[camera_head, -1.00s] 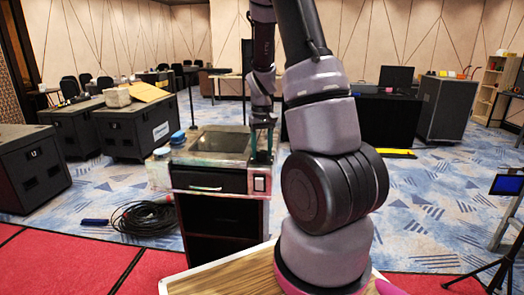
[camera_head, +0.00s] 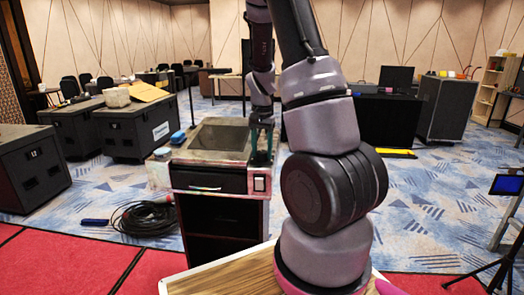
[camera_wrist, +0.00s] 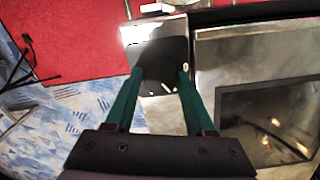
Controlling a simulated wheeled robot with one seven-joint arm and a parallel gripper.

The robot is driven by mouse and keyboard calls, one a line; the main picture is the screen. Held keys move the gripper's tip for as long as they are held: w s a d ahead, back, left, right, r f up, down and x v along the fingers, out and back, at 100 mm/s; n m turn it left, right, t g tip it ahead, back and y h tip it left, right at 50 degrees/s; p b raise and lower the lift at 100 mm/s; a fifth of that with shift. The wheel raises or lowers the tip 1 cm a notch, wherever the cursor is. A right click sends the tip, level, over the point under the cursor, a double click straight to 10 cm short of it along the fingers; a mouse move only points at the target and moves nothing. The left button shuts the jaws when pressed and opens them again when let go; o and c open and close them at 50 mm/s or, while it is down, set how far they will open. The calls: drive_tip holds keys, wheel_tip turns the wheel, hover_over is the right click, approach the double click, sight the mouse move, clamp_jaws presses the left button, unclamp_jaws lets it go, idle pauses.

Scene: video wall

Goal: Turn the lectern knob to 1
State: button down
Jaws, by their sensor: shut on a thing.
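The lectern (camera_head: 208,181) is a dark cabinet with a worn metal top, left of my arm in the head view. My gripper (camera_head: 262,150) points down over the right side of its top. In the wrist view, my gripper (camera_wrist: 160,75) has its two green fingers on either side of a dark, rounded knob (camera_wrist: 165,50) on a metal panel. The fingers are shut on the knob. Small pale marks show below it. I cannot read a number or tell which setting it points to. In the head view the fingers and arm hide the knob.
A dark screen (camera_wrist: 265,120) is set into the lectern top beside the knob. A white switch (camera_head: 259,184) is on the lectern's front. Blue round things (camera_head: 178,137) sit at its left edge. A coiled black cable (camera_head: 145,217) lies on the floor to the left.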

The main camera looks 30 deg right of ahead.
sight(262, 151)
idle(0.5)
drive_tip(key=shift+c, duration=1.3)
unclamp_jaws()
wheel_tip(262, 151, up, 11)
drive_tip(key=shift+f, duration=0.1)
drive_tip(key=s+a+r+n+t+y, duration=0.1)
drive_tip(key=s+a+r+n+t, duration=0.1)
drive_tip(key=s+a+r, duration=0.4)
drive_tip(key=s+a+r+n+t+y, duration=0.1)
drive_tip(key=s+a+r+n+t, duration=0.2)
drive_tip(key=s+r, duration=0.7)
drive_tip(key=s+a+t, duration=0.2)
drive_tip(key=s+a, duration=0.1)
drive_tip(key=a, duration=0.1)
drive_tip(key=shift+s+a, duration=0.2)
drive_tip(key=shift+a, duration=0.1)
